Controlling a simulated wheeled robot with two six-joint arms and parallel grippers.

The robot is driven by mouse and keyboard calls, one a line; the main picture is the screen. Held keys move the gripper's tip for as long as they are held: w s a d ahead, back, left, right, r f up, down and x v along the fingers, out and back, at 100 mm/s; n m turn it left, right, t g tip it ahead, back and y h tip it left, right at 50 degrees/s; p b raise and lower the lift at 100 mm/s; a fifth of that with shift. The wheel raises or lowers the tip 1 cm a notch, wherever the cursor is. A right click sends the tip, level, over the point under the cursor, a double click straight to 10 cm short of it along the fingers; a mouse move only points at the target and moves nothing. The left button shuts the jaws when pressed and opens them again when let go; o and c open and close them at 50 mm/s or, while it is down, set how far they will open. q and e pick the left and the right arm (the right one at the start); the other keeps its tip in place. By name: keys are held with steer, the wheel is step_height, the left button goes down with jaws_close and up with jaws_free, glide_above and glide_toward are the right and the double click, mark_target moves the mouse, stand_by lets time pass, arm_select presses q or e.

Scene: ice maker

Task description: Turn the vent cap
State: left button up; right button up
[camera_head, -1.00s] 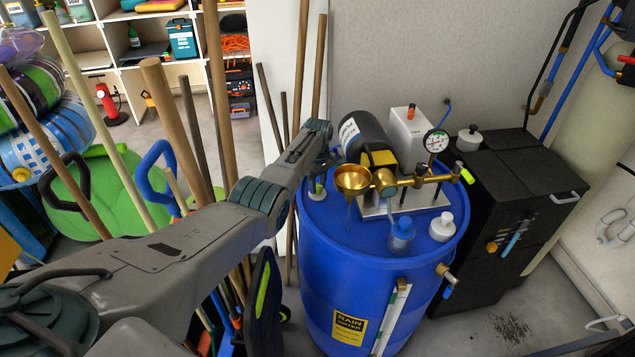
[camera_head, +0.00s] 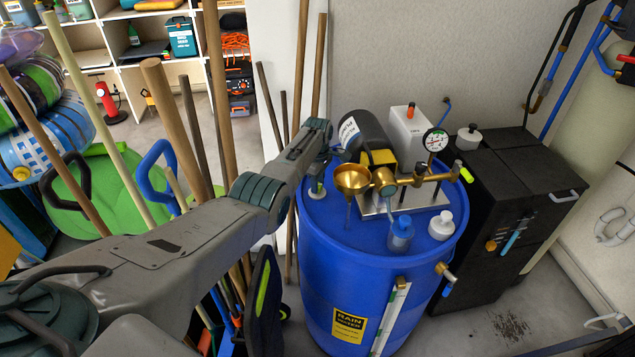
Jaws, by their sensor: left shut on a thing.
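The blue rain-water barrel (camera_head: 325,270) stands in the middle right, with fittings on its lid. A small pale fitting with a green base (camera_head: 317,189), which looks like the vent cap, sits at the lid's left edge. My left gripper (camera_head: 320,176) reaches in from the left and points down over it. The gripper is shut on this cap, as far as the view shows; its fingertips and the cap's top are mostly hidden by the wrist. My right gripper is not in view.
Right of the gripper on the lid are a brass funnel (camera_head: 352,178), a black motor (camera_head: 367,136), a pressure gauge (camera_head: 435,140) and two small bottles. Wooden poles (camera_head: 180,120) lean close behind my left arm. A black cabinet (camera_head: 520,190) stands right of the barrel.

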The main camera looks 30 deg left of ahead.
arm_select(q)
steer(key=shift+w+r, duration=0.1)
steer(key=shift+r, duration=0.05)
steer(key=o, duration=1)
steer(key=shift+r, duration=0.1)
steer(key=shift+r, duration=0.3)
step_height(320, 180, up, 10)
steer(key=shift+b, duration=0.95)
